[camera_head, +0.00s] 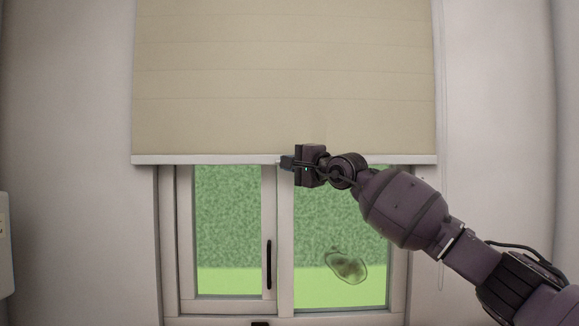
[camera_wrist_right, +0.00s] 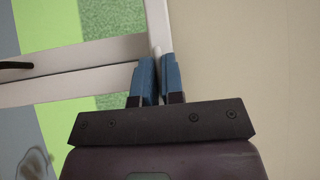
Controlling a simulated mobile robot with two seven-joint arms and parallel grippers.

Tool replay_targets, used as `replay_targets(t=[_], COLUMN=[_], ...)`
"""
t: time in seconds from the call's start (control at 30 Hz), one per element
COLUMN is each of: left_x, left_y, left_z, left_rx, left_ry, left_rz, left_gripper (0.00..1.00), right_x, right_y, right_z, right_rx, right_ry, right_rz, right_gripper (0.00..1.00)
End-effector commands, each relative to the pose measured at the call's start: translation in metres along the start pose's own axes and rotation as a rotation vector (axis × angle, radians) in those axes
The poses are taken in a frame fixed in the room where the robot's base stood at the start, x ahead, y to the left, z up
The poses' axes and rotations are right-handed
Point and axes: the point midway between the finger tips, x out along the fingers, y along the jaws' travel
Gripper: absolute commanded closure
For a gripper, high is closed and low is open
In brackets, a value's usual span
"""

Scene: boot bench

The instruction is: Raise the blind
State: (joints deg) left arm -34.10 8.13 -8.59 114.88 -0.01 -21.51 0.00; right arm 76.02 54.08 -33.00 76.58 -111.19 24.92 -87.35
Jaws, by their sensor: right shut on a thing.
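The beige blind (camera_head: 285,75) hangs over the upper part of the window, with its white bottom bar (camera_head: 210,160) level across the frame. My right gripper (camera_head: 286,162) is at the middle of that bar. In the right wrist view the blue fingers of my right gripper (camera_wrist_right: 158,80) are shut on the bottom bar (camera_wrist_right: 157,35), with the blind's fabric (camera_wrist_right: 240,60) to the right. The fingers hide part of the bar. My left gripper is in neither view.
The window (camera_head: 230,230) below the bar shows green outside and has a dark handle (camera_head: 268,264). A thin cord (camera_head: 442,200) hangs right of the blind. A white box (camera_head: 4,245) is at the left edge.

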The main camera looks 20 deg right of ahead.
Motion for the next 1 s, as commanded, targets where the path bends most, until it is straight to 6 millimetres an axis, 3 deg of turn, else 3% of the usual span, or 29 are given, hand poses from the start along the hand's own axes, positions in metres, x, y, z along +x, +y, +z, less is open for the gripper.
replay_targets(t=[0.07,0.1,0.27,0.67,1.0], left_x=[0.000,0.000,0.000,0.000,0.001], left_y=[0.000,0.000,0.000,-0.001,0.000], left_z=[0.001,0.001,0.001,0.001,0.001], left_rx=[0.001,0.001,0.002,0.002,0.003], left_ry=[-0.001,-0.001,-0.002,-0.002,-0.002], left_rz=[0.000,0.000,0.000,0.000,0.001], left_gripper=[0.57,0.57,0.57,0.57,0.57], right_x=[0.000,0.000,0.000,-0.005,-0.051], right_y=[0.001,0.001,0.001,0.003,0.002], right_z=[-0.001,-0.001,-0.001,-0.001,-0.001], right_rx=[-0.001,-0.001,0.000,0.000,-0.002], right_ry=[0.002,0.002,0.002,0.002,0.001], right_rz=[0.001,0.001,0.002,0.003,0.003], right_gripper=[1.00,0.90,0.66,0.66,0.66])
